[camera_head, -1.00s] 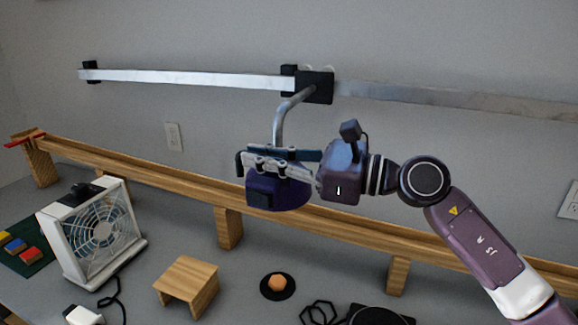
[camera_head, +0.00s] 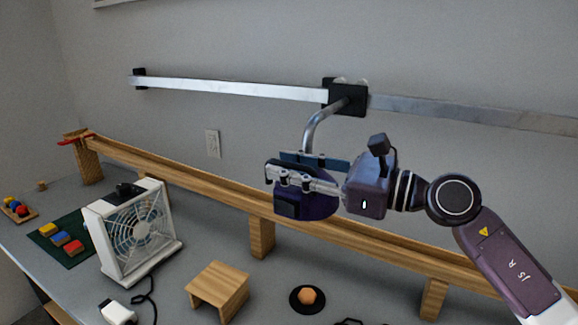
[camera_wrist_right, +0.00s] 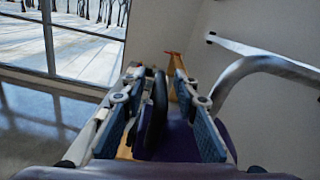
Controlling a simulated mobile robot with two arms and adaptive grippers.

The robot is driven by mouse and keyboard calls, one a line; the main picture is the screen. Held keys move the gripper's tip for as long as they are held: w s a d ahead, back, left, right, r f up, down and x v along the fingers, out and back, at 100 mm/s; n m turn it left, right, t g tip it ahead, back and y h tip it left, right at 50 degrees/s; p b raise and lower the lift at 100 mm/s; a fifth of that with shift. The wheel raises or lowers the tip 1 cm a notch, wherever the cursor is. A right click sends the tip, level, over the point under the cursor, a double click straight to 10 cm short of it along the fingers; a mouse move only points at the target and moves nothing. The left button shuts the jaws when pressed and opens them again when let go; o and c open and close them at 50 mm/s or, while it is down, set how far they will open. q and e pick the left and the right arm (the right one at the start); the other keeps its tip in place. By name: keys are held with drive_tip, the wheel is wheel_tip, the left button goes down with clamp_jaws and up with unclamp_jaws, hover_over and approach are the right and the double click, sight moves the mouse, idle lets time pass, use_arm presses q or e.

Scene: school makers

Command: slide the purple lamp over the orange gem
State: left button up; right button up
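The purple lamp (camera_head: 318,207) hangs on a grey curved arm from a black carriage (camera_head: 348,97) on the wall rail (camera_head: 230,88). My right gripper (camera_head: 290,178) is at the lamp's top. In the right wrist view, its blue-padded fingers (camera_wrist_right: 160,115) stand apart on either side of a dark upright fin, with purple lamp surface (camera_wrist_right: 172,142) below. Gaps show beside the fin, so the gripper looks open around it. The orange gem (camera_head: 307,296) rests on a black disc on the table, below the lamp in the picture. My left gripper is not in view.
A white fan (camera_head: 133,232), a wooden block stand (camera_head: 218,288) and a green mat (camera_head: 45,245) with coloured blocks stand to the left. The rail is clear left of the carriage.

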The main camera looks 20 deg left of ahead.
drive_tip(key=shift+d, duration=0.1)
drive_tip(key=d, duration=1.2)
drive_tip(key=shift+s, duration=0.3)
drive_tip(key=shift+a, duration=0.1)
